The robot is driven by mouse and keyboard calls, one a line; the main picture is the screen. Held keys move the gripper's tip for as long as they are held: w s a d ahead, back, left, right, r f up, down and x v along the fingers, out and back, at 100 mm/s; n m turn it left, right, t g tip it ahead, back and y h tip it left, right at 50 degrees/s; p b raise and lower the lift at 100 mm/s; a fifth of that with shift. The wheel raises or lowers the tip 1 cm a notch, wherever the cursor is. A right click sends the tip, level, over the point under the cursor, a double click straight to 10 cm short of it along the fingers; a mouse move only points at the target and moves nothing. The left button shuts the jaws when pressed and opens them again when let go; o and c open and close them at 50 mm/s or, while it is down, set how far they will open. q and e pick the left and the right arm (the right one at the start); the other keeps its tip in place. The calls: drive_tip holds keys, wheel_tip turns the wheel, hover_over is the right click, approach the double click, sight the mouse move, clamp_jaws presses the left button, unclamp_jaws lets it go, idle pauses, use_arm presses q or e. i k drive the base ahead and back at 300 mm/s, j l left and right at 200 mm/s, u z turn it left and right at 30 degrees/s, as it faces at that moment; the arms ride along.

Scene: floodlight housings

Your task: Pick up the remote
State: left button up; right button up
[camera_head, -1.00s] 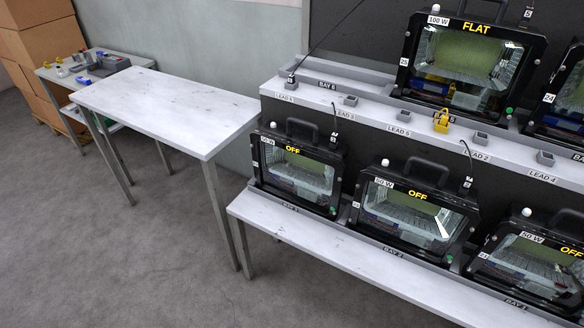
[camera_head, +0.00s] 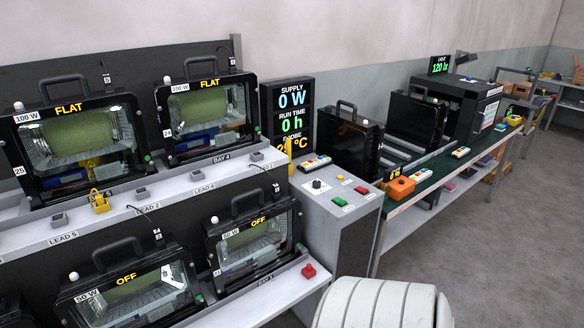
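I cannot tell for certain which thing is the remote. A small pale device with coloured buttons (camera_head: 421,175) lies on the green-topped bench, just behind an orange box with a lit display (camera_head: 399,187). All are small in this view. Neither of my grippers is in view.
Floodlights (camera_head: 80,140) marked FLAT or OFF stand on a two-level rack at left. A grey control cabinet (camera_head: 335,190) with coloured buttons stands between rack and green bench (camera_head: 404,209). Black housings (camera_head: 350,142) stand along the bench's back. The floor (camera_head: 480,260) at right is clear.

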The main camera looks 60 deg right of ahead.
sight(307, 166)
drive_tip(key=z, duration=2.3)
drive_tip(key=i+l, duration=0.15)
